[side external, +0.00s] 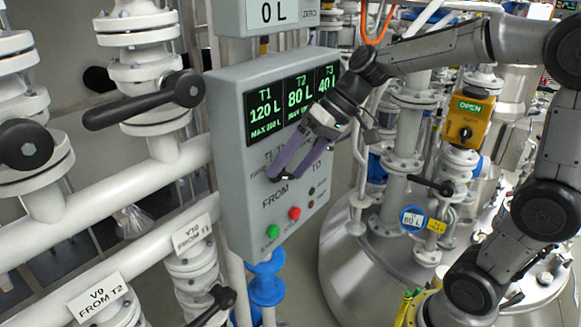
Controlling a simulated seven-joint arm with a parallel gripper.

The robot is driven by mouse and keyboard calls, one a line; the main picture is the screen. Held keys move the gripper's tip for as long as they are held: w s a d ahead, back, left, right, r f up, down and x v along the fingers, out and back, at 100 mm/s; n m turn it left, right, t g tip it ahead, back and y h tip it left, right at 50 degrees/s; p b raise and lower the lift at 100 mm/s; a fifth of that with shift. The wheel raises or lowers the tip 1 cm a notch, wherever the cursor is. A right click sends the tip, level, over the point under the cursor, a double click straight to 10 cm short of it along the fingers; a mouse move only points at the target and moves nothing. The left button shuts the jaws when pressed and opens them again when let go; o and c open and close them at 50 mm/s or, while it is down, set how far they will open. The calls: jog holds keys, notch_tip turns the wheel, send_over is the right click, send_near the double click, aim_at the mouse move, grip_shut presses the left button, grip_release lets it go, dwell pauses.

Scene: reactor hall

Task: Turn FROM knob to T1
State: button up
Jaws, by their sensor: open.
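The grey control panel (235,150) stands in the middle of the side external view. Its dark screen (291,103) reads T1 120 L, T2 80 L and T3 40 L. The FROM label (275,192) sits on the panel's lower half, just below my gripper (284,175). Part of a T1 marking shows left of the fingers.
A green button (272,232) and a red button (294,213) sit low on the panel. A display reading 0 L (272,14) is above. White pipes and black-handled valves (145,104) fill the left. A steel tank (345,262) and a yellow OPEN box (470,118) are at right.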

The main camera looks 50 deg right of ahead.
jog(key=shift+w+a+f, duration=0.1)
jog(key=shift+a+f, duration=0.05)
jog(key=shift+f, duration=0.1)
jog(key=c, duration=1.4)
jog(key=shift+o, duration=0.2)
jog(key=shift+y, duration=0.3)
jog(key=y, duration=0.2)
jog(key=m+y, duration=0.1)
jog(key=shift+d+f, duration=0.25)
jog(key=shift+d, duration=0.1)
jog(key=shift+d+f+m+t+y, duration=0.1)
jog(key=shift+m+t+y, duration=0.1)
jog(key=shift+y, duration=0.7)
jog(key=shift+f+m+t+y, duration=0.1)
jog(key=shift+m+t+y, duration=0.1)
jog(key=shift+y, duration=0.7)
